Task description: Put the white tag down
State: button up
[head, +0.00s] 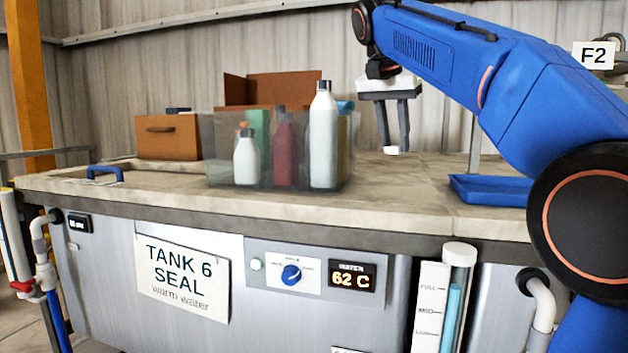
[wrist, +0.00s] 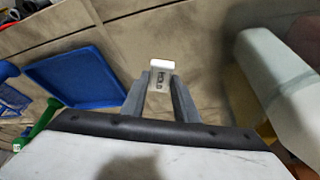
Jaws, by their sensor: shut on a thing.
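The white tag (head: 391,150) is a small white piece between the fingertips of my gripper (head: 393,143). In the wrist view the tag (wrist: 159,80) shows dark lettering that looks like "HOLD", with a white lip at its far end. My gripper (wrist: 160,84) is shut on it there too. In the head view the gripper points down and holds the tag above the beige worktop (head: 420,177), right of the clear bin. I cannot tell the exact gap between tag and worktop.
A blue tray (head: 490,189) lies on the worktop at right; it also shows in the wrist view (wrist: 75,78). A clear bin (head: 213,160) with several bottles stands left of the gripper. A brown box (head: 168,138) and a blue handle (head: 105,171) are farther left.

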aim_at(394, 195)
jog(key=shift+w+f, duration=0.2)
jog(key=shift+f, duration=4.8)
jog(key=shift+f, duration=0.1)
jog(key=o, duration=1.1)
jog(key=v, duration=1.2)
